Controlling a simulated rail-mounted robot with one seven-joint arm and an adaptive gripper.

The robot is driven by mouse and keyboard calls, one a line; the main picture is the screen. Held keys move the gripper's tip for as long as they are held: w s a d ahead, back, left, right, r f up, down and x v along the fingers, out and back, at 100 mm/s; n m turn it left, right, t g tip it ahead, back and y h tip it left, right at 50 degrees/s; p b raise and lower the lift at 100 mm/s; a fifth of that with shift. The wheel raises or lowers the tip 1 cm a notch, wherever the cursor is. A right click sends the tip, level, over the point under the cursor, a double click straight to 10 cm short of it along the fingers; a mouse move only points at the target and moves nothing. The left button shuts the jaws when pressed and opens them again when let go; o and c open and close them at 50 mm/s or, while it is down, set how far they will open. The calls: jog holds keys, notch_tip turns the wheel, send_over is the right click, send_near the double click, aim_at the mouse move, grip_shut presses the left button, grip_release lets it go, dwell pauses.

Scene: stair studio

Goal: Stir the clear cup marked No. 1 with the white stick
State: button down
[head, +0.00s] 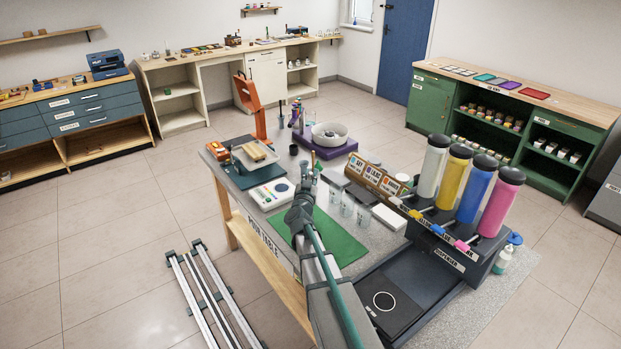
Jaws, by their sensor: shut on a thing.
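My gripper (306,182) is over the work table (262,236), near the back edge of a green mat (330,238). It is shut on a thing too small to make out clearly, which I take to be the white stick. Several clear cups (348,205) stand upright in a row just right of my gripper, beyond the mat's right edge. Their markings are too small to read, so I cannot tell which is No. 1. My gripper is apart from the cups, to their left. No stick shows clearly in any cup.
A dispenser (440,240) with white, yellow, blue and pink cylinders stands on the right. A brown rack of labelled cards (374,180) is behind the cups. A white scale (271,194) is left of my gripper. A white bowl (329,134) on a purple base stands behind.

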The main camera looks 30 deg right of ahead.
jog(key=shift+r, duration=2.15)
